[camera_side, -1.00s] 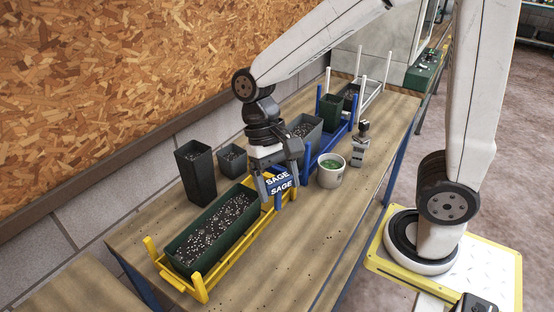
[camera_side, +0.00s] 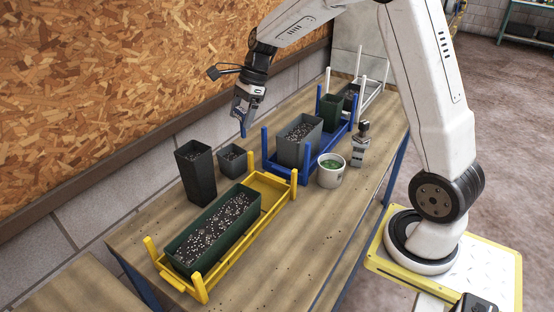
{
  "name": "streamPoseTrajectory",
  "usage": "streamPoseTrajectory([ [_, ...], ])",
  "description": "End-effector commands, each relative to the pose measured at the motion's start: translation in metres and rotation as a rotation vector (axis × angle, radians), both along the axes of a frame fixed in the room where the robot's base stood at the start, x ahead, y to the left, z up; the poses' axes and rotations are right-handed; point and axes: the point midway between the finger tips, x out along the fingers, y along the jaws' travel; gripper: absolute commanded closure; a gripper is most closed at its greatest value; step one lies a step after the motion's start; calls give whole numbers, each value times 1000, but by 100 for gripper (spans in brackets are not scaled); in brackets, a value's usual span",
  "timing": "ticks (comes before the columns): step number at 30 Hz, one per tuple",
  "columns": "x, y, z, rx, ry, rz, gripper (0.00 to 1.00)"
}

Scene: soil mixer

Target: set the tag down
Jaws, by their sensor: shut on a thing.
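My gripper (camera_side: 243,108) is shut on the blue tag (camera_side: 243,128), raised above the back edge of the bench. The tag is seen nearly edge-on as a narrow blue strip, so its lettering is hidden. It hangs just behind and right of the small grey pot (camera_side: 233,163) in the picture. I cannot tell how high above the bench it is.
A yellow rack (camera_side: 275,188) holds a long green planter (camera_side: 190,262). A blue rack (camera_side: 325,148) holds a grey pot (camera_side: 296,152) and a dark green pot (camera_side: 330,112). A tall dark pot (camera_side: 197,180) stands at left. A white pot (camera_side: 330,180) stands at right. The front bench top (camera_side: 285,235) is clear.

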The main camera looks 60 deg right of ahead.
Motion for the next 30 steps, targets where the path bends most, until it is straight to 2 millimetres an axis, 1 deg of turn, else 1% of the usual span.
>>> streamPoseTrajectory([
  [1,7,-13,-1,0,-1,-75,80],
  [6,28,-54,-1,0,-1,-324,80],
  [15,53,-125,-3,-1,-1,-721,80],
  [21,62,-171,-4,-1,-1,-956,80],
  [24,63,-190,-5,-1,0,-1054,80],
  [30,65,-221,-5,-1,0,-1205,80],
])
